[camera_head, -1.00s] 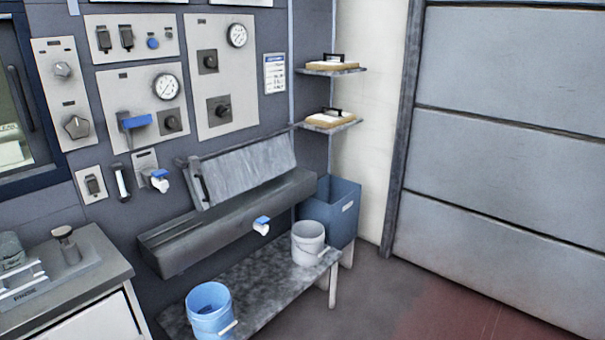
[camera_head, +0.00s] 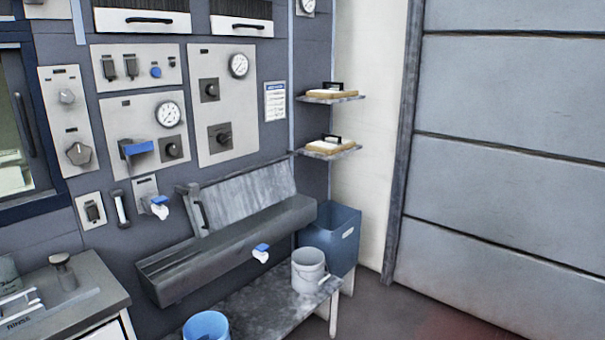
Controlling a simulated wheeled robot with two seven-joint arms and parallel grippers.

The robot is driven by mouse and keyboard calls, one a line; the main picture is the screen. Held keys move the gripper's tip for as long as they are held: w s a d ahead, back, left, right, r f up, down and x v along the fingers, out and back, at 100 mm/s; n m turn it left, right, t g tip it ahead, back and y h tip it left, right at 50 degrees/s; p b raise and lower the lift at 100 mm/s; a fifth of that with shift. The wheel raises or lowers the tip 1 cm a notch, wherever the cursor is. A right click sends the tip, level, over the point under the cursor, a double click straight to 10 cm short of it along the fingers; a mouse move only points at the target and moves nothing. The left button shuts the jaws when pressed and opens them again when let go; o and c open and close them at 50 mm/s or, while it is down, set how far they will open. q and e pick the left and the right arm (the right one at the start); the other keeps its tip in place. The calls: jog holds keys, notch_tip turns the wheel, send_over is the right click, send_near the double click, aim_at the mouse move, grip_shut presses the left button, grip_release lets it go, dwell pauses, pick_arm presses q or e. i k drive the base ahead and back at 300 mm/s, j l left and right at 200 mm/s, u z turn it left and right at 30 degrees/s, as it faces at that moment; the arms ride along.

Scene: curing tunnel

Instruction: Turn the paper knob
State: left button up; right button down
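Several knobs are on the wall panels, and their labels are too small to read, so I cannot tell which is the paper knob. On the narrow left panel are a round grey knob (camera_head: 67,97) and a larger faceted grey knob (camera_head: 78,153) below it. A dark knob (camera_head: 172,149) sits on the middle panel. The right panel has an upper dark knob (camera_head: 210,90) and a lower dark knob (camera_head: 221,137). Neither of my grippers is in view.
A trough (camera_head: 230,245) juts out below the panels. Under it a bench (camera_head: 250,305) carries a white bucket (camera_head: 308,272) and a blue bucket (camera_head: 206,326). A counter (camera_head: 95,300) stands at the lower left. The floor at the lower right is clear.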

aim_at(79, 154)
jog(key=u, duration=1.3)
jog(key=i+j+z, duration=0.25)
jog(key=i, duration=0.2)
